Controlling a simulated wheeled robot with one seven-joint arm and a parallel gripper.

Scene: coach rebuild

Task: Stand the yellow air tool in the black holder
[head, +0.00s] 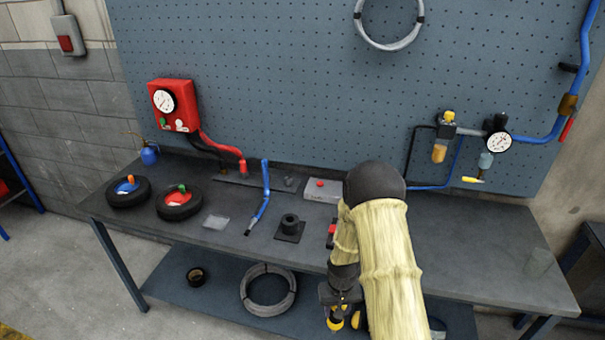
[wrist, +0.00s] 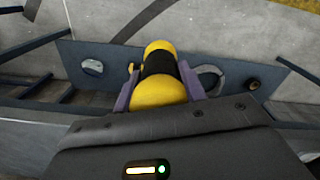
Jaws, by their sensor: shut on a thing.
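The yellow air tool (wrist: 160,92), with a black band round its middle, is between the two purple fingers of my gripper (wrist: 157,84) in the wrist view. The gripper is shut on it. In the head view my gripper (head: 340,298) hangs low at the front of the bench, partly hidden by my arm. A yellow bit of the tool (head: 335,323) shows beneath it. The black holder (head: 290,222), a short round cup on a square base, stands on the bench top to the left of and beyond my gripper. No tool shows in it.
Near the holder are a blue-handled hose piece (head: 262,205), a grey box with a red button (head: 322,189) and two black wheels (head: 178,203). A wire coil (head: 268,290) lies on the lower shelf.

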